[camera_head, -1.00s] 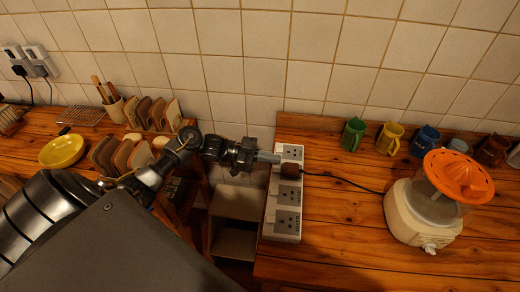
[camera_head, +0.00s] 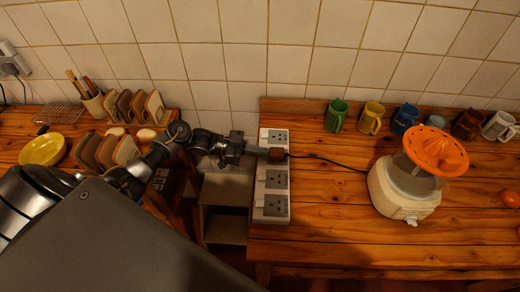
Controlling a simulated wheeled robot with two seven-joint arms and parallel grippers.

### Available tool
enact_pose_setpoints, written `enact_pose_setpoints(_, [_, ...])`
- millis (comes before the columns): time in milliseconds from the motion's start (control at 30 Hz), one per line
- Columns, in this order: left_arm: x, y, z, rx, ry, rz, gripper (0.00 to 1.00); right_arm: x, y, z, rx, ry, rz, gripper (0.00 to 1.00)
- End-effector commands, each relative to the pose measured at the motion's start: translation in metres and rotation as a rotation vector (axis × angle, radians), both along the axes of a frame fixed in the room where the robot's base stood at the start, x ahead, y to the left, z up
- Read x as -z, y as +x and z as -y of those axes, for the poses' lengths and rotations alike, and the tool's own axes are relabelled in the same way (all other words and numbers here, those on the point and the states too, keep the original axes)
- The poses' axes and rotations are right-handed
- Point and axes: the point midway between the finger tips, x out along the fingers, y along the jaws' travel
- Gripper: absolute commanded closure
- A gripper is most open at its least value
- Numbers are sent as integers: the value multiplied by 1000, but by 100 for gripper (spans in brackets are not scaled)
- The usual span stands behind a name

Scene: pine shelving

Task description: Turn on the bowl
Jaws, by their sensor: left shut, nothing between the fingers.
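A yellow bowl (camera_head: 43,151) sits on the wooden counter at the left. A white and orange juicer (camera_head: 405,192) stands on the right counter, with an orange reamer bowl (camera_head: 436,150) on top. Its dark cord runs left to a brown plug (camera_head: 277,154) at the power strip (camera_head: 271,208). The strip stands along the right counter's left edge. My left gripper (camera_head: 258,151) is shut and empty, with its tip right beside the plug at the upper part of the strip. I cannot tell whether it touches the plug or strip. My right gripper is not in view.
Several mugs (camera_head: 403,118) line the tiled wall on the right. Toast racks (camera_head: 105,150) and a utensil pot (camera_head: 95,104) stand on the left counter. A gap with a lower shelf (camera_head: 226,229) separates the counters. The right counter's front is clear.

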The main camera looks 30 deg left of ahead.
Motion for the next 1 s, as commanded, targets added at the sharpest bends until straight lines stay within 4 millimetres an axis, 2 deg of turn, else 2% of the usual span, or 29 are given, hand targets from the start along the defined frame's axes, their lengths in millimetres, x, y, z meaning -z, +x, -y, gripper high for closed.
enact_pose_setpoints(167, [-14,1,1,1,0,2,100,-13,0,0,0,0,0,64])
enact_pose_setpoints(367, [-53,5,7,3,1,1,100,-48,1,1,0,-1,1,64])
enact_pose_setpoints(400, [-41,0,-4,1,6,1,100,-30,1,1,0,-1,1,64])
enact_pose_setpoints(433, [-42,-4,-10,1,6,0,100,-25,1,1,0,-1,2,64])
enact_pose_setpoints(700, [-65,-26,-55,2,3,0,100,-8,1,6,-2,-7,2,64])
enact_pose_setpoints(1000, [-78,-36,-76,2,1,0,100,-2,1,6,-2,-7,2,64])
